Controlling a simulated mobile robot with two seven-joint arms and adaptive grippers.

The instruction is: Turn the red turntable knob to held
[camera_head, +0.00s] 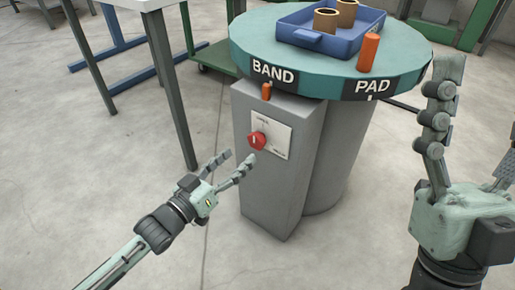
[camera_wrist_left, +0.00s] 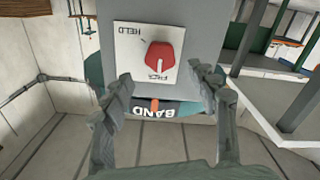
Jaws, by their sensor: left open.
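The red turntable knob (camera_head: 257,141) sits on a white plate (camera_head: 278,134) on the front of the grey pedestal. In the left wrist view the knob (camera_wrist_left: 160,56) appears upside down. Its pale mark points toward the small, hard-to-read label at the plate's BAND-side edge, away from the HELD label (camera_wrist_left: 123,30). My left gripper (camera_head: 237,161) is open just left of and below the knob in the head view, apart from it. Its two fingers stand on either side of the knob's line in the wrist view. My right gripper (camera_head: 475,110) is open at the right, partly cut off.
Above the knob is the round green turntable (camera_head: 255,45) with BAND and PAD labels, a blue tray (camera_head: 330,38) holding brown rings, and an orange peg (camera_head: 368,52). A small orange pointer (camera_head: 266,91) sits below BAND.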

